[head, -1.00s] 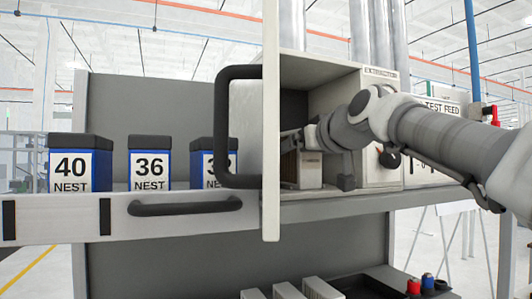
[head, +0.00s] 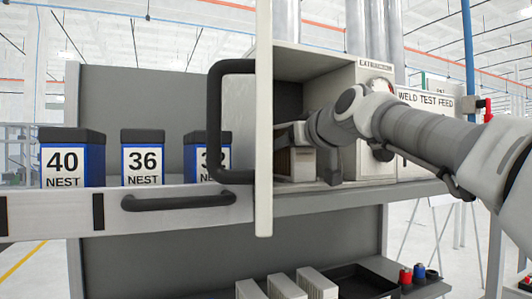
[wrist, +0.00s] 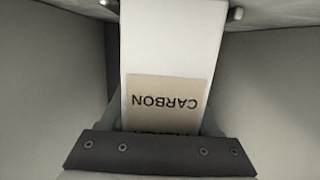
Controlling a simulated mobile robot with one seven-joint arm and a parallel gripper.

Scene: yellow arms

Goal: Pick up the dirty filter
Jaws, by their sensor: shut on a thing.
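The filter (head: 302,163) is a pale beige block inside the open grey box (head: 330,62), low and near its front. In the wrist view the filter (wrist: 170,50) is a white block with a beige label reading CARBON, upside down; a second line of text is partly covered. My gripper (head: 294,136) reaches into the box from the right and is shut on the filter. In the wrist view the gripper's fingers (wrist: 162,120) lie on both sides of the block, with its dark palm bar across the lower edge. I cannot tell whether the filter is off the box floor.
The box's open door (head: 264,120), with a black handle (head: 217,120), stands edge-on just left of the opening. Blue nest bins (head: 62,160) stand at left. Below are pale filter-like blocks (head: 285,286), a black tray (head: 350,276) and small red and blue containers (head: 412,274).

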